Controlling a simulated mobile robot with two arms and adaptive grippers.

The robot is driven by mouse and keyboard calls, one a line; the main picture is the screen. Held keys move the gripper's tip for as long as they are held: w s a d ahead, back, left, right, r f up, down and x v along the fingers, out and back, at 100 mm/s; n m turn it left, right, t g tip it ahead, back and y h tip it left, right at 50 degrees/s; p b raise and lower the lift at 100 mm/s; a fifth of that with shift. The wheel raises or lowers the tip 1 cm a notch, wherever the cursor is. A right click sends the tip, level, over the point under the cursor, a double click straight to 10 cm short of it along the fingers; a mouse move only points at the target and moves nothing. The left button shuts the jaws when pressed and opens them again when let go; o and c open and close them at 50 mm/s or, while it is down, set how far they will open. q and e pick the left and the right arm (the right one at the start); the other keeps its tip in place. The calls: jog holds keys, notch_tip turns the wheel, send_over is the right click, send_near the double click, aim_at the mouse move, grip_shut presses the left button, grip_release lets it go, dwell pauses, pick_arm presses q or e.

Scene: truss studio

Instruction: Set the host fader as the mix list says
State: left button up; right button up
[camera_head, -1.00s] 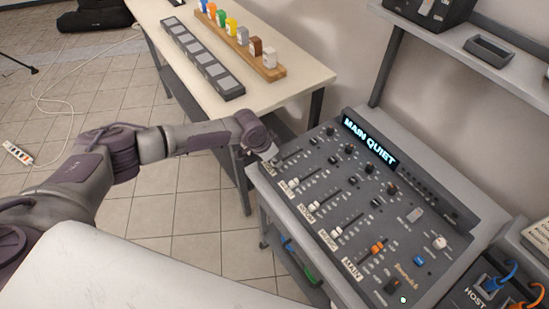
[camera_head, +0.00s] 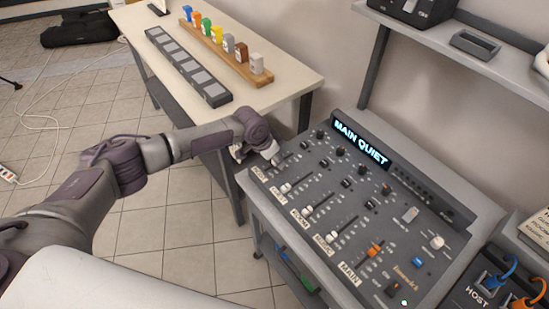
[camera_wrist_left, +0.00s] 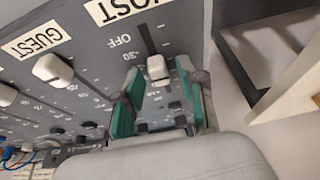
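The mixer (camera_head: 400,215) has a display (camera_head: 361,142) reading MAIN QUIET and faders labelled HOST, GUEST, ROOM, MUSIC and MAIN. My left gripper (camera_head: 270,157) is at the mixer's far left corner, over the HOST channel. In the left wrist view, the gripper (camera_wrist_left: 162,92) is open, its teal-padded fingers on either side of the HOST slot. The white HOST fader cap (camera_wrist_left: 157,70) sits between the fingertips, with gaps visible at its sides, near the -30 mark below OFF. The white GUEST fader cap (camera_wrist_left: 53,70) is beside it. My right gripper is out of view.
A table (camera_head: 290,75) behind holds a dark segmented strip (camera_head: 188,66) and a wooden rack (camera_head: 240,66) of coloured blocks. A shelf (camera_head: 440,35) stands above the mixer. A partly visible printed card (camera_head: 536,232) and a box marked HOST (camera_head: 478,297) with cables are at right.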

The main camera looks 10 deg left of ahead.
pick_arm(q)
jog(key=v, duration=1.2)
dwell(0.4)
